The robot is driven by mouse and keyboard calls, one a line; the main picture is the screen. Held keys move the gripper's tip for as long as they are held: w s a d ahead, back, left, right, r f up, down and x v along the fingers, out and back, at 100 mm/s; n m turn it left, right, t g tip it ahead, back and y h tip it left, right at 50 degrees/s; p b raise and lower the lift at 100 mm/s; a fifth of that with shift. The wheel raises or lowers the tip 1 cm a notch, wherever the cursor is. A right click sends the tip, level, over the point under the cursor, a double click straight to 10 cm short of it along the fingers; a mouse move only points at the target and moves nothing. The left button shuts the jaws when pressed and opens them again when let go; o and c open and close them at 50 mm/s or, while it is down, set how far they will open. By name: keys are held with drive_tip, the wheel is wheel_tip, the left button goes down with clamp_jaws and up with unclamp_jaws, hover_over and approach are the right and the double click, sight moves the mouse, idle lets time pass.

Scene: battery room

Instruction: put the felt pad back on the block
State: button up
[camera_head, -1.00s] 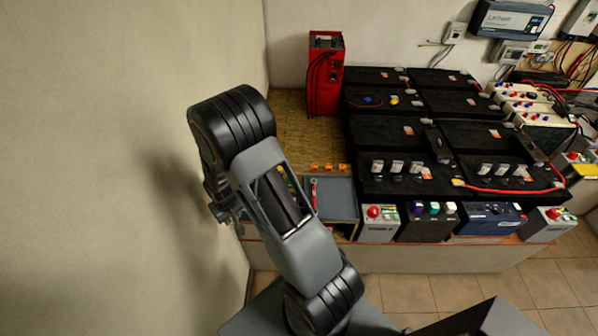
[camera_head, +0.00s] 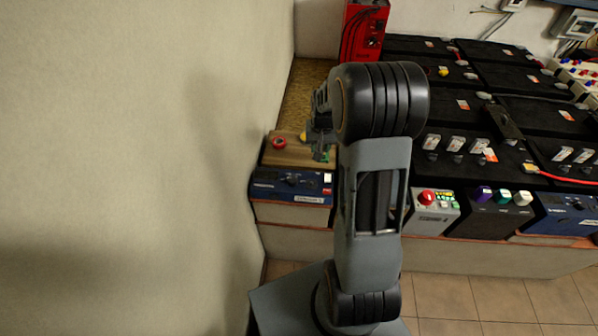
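My gripper (camera_head: 319,148) hangs pointing down at the left of my arm, over the right part of a wooden board or block (camera_head: 288,160). Its fingers are small and dark, so I cannot tell whether they are apart or closed. Something green (camera_head: 325,155) shows at the fingertips; I cannot tell whether it is held or lies behind them. A small red ring-like item (camera_head: 279,143) sits on the wood, and a yellow item (camera_head: 303,137) shows just left of the gripper. I cannot make out the felt pad, and cannot tell whether the wood is the task's block.
A blue device (camera_head: 291,185) with knobs stands at the bench front below the wood. A red box (camera_head: 363,32) stands behind. Black batteries (camera_head: 460,105) with terminals fill the right, with a grey button box (camera_head: 435,212) in front. The plain wall (camera_head: 130,150) closes the left.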

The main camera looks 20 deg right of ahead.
drive_tip(key=d+f+m+b, duration=0.1)
drive_tip(key=d+f+b, duration=0.1)
drive_tip(key=d+b, duration=0.15)
hover_over(299, 157)
drive_tip(key=s, duration=0.1)
wheel_tip(299, 157, down, 9)
drive_tip(key=shift+r, duration=0.15)
drive_tip(key=shift+w+f, duration=0.1)
drive_tip(key=shift+f, duration=0.25)
drive_tip(key=shift+w+f, duration=0.1)
drive_tip(key=shift+f, duration=1.4)
drive_tip(key=shift+f, duration=0.1)
drive_tip(key=shift+f+b, duration=0.15)
drive_tip(key=shift+b, duration=0.25)
drive_tip(key=o, duration=0.9)
